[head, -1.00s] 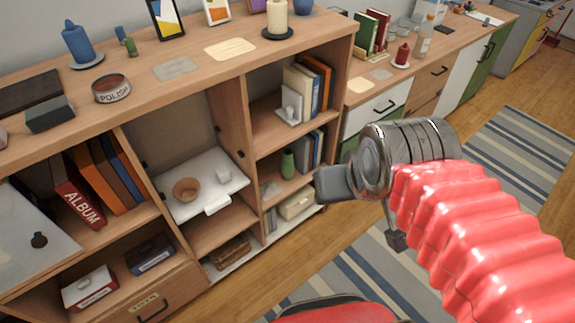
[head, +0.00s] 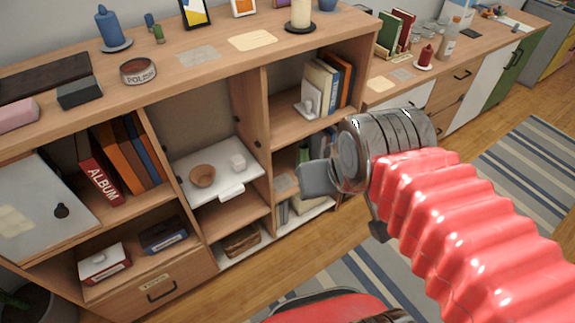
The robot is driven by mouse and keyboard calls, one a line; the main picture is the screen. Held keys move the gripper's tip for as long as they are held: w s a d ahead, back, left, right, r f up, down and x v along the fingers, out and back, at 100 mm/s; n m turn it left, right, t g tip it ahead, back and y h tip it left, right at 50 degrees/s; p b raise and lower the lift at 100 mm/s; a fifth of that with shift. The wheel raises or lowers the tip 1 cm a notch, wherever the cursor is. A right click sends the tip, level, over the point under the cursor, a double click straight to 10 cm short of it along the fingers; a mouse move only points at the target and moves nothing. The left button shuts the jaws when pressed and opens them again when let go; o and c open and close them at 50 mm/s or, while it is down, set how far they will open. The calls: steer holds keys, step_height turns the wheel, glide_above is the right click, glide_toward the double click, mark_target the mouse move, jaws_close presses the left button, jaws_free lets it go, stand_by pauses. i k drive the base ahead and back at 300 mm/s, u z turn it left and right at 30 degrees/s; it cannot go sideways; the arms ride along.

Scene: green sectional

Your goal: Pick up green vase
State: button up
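The green vase (head: 303,153) stands on the middle shelf of the right column of the wooden shelf unit, beside dark-spined books. Only its upper part shows; my gripper hides the rest. My gripper (head: 345,207) is in front of that column, to the right of the vase in the picture and nearer to the camera. One flat grey finger (head: 319,179) points left and overlaps the vase in view; the other finger (head: 378,230) hangs lower, well apart. The gripper looks open and nothing shows between the fingers. I cannot tell the gap in depth to the vase.
A wooden divider (head: 251,140) stands left of the vase's compartment, with a white tray (head: 245,188) holding a bowl beyond it. Books and a white bookend (head: 311,107) fill the shelf above. Striped rug and open floor lie to the right.

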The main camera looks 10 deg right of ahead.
mark_target(303, 156)
steer(key=u, duration=4)
steer(key=k, duration=1.45)
